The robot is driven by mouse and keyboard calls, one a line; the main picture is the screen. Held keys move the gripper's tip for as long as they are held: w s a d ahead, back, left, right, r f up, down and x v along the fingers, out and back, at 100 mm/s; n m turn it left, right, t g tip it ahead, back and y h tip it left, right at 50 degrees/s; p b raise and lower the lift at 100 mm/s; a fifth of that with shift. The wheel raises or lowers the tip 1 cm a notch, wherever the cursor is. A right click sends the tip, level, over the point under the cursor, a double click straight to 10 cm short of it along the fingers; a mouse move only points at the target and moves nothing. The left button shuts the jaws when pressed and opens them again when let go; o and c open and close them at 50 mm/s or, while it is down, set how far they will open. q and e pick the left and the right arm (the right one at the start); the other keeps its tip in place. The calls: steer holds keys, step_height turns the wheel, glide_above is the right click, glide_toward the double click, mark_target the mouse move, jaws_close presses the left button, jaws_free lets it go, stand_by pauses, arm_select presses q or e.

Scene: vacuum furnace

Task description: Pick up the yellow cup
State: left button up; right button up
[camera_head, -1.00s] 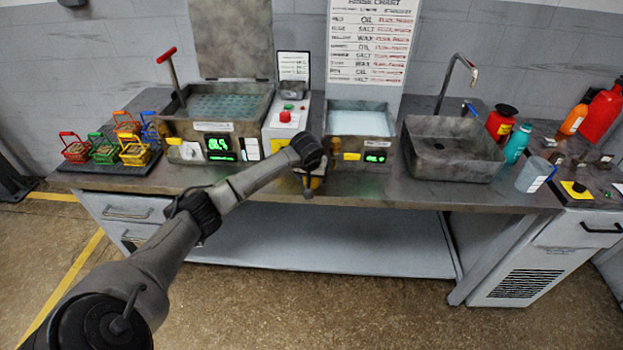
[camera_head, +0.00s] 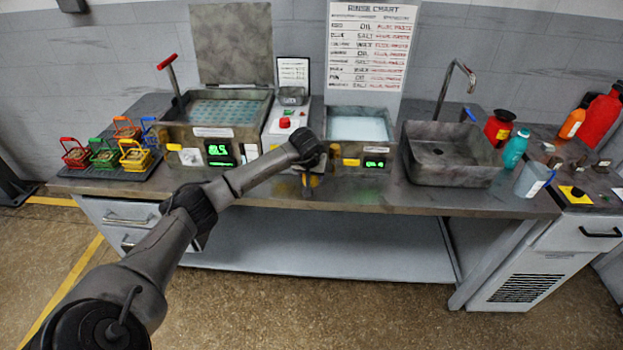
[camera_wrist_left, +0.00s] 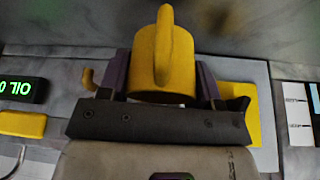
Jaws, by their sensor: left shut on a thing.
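The yellow cup (camera_wrist_left: 163,65) shows large in the left wrist view, with its rounded handle towards the top of the picture. My left gripper (camera_wrist_left: 160,82) is shut on it, with one dark finger on each side of the cup. In the head view my left gripper (camera_head: 307,182) is at the front of the bench, between the two bath units. There the cup is mostly hidden by my own arm, with only a small bit of yellow showing. My right gripper is in neither view.
A bath with green display (camera_head: 214,125) stands left of the gripper and a smaller bath (camera_head: 360,148) stands right of it. A control box with a red button (camera_head: 284,123) is just behind. Several coloured baskets sit on a dark tray (camera_head: 72,186) at left; a sink (camera_head: 425,170) is at right.

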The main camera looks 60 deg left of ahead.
arm_select(q)
step_height(320, 180, up, 15)
steer(key=p, duration=0.2)
stand_by(0.3)
steer(key=s+d+f+m+h, duration=0.1)
steer(key=s+d+m, duration=0.15)
steer(key=d, duration=1.15)
steer(key=s+d+m+t+h, duration=0.1)
steer(key=d+m, duration=0.3)
steer(key=d, duration=1)
steer(key=s+d+f+m+h, duration=0.1)
steer(key=s+d+m, duration=0.15)
steer(key=d, duration=1.15)
step_height(320, 180, up, 37)
steer(key=p, duration=3.6)
steer(key=shift+w, duration=0.25)
steer(key=shift+d+f, duration=0.1)
steer(key=shift+f, duration=0.05)
